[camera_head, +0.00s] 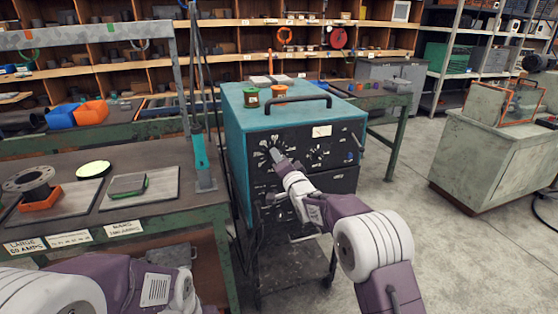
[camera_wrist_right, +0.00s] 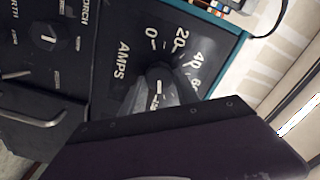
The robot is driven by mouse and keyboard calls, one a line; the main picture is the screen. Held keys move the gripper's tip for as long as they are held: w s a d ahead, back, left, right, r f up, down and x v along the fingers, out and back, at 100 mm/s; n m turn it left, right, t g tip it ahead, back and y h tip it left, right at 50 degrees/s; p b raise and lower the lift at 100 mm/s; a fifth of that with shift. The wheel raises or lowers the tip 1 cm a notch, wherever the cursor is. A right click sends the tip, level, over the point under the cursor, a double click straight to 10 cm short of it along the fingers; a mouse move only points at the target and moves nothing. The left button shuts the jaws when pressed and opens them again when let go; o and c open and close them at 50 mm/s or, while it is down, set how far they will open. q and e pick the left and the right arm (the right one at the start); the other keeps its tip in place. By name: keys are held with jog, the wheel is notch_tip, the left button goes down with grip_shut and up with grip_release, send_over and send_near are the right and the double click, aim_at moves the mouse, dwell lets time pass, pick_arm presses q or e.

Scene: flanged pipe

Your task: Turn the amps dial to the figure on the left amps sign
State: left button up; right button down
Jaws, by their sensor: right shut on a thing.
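The teal welding machine (camera_head: 232,135) stands in the middle of the head view, with a black front panel. My right gripper (camera_head: 277,154) is at the amps dial on the upper left of that panel, shut on its knob. In the right wrist view the dial knob (camera_wrist_right: 158,76) sits between my fingers, with 0, 20, 40 and a partly visible 60 around it. My left gripper is out of view.
A second amps sign (camera_head: 124,228) is farther right on the bench edge. The bench (camera_head: 150,158) holds a flanged pipe (camera_head: 32,182) and plates. A smaller dial (camera_head: 317,153) sits right of the amps dial. Two coloured pots stand on the machine near its handle (camera_head: 298,100).

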jog(key=shift+m, duration=0.5)
dwell(0.3)
jog(key=c, duration=0.9)
grip_release()
jog(key=shift+d, duration=0.1)
jog(key=v, duration=0.9)
jog(key=shift+b, duration=0.4)
